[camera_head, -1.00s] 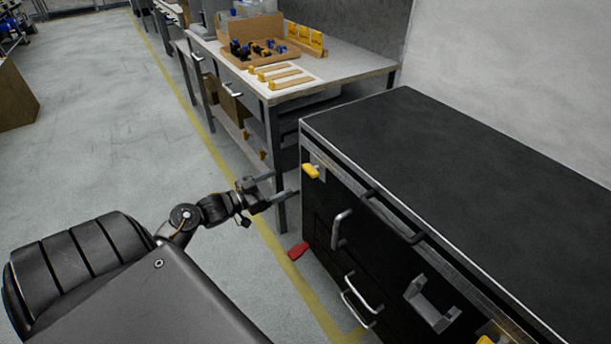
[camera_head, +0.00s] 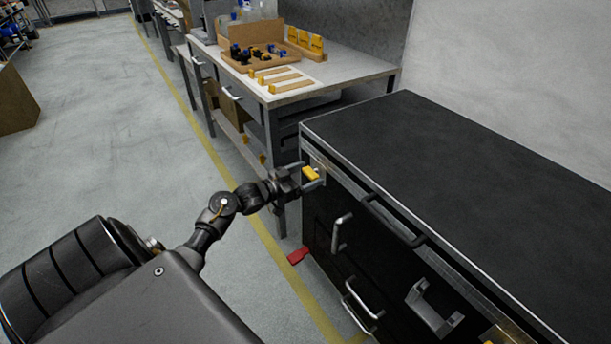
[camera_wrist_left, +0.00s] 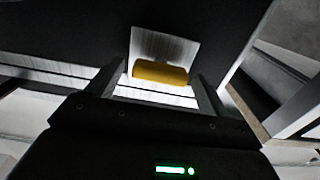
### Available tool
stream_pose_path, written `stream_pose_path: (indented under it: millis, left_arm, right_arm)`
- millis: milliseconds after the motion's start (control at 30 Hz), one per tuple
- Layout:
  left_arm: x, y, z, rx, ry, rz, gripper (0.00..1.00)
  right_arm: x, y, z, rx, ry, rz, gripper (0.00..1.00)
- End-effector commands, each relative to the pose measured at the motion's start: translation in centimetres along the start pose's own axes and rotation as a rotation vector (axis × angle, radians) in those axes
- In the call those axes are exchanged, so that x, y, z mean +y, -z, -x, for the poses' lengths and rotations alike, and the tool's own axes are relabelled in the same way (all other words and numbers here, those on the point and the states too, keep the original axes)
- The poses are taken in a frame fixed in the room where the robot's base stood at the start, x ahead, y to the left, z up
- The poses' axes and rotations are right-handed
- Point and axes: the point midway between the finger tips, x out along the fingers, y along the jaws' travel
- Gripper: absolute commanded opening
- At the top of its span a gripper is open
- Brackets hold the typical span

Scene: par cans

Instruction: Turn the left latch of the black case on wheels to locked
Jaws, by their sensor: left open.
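The black case on wheels (camera_head: 480,165) stands at the right with a flat dark top and a metal edge strip. Its left latch (camera_head: 311,174) is a yellow handle near the top left corner of the front face. In the left wrist view the yellow latch (camera_wrist_left: 160,73) lies crosswise in front of a pale metal plate. My left gripper (camera_head: 308,176) is open, with its fingers on either side of the latch; I cannot tell if they touch it. Another yellow latch (camera_head: 494,336) shows partly at the bottom edge. My right gripper is not in view.
Metal handles (camera_head: 341,232) and a grey bracket (camera_head: 433,307) stick out from the case's front. A red pedal-like piece (camera_head: 298,255) is low at its left corner. A workbench (camera_head: 345,75) with trays stands behind.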

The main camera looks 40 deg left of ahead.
Motion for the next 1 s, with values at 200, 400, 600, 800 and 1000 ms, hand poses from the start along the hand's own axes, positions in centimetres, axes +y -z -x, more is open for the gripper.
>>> stream_pose_path:
  millis: [200,400,600,800,1000]
  left_arm:
    - [0.02,-0.01,0.02,0.0,0.0,0.001,0.7]
    - [0.02,-0.01,0.04,0.0,0.0,0.001,0.43]
    - [0.02,-0.02,0.04,0.0,0.0,-0.004,0.35]
    - [0.06,-0.05,0.06,0.0,-0.001,-0.053,0.35]
    - [0.09,-0.05,0.07,-0.001,-0.002,-0.179,0.35]
  right_arm:
    - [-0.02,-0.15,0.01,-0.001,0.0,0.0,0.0]
    - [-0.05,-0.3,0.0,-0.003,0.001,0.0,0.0]
    - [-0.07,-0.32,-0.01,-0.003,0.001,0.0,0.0]
    - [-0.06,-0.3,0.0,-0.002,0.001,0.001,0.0]
    - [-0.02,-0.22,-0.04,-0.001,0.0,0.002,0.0]
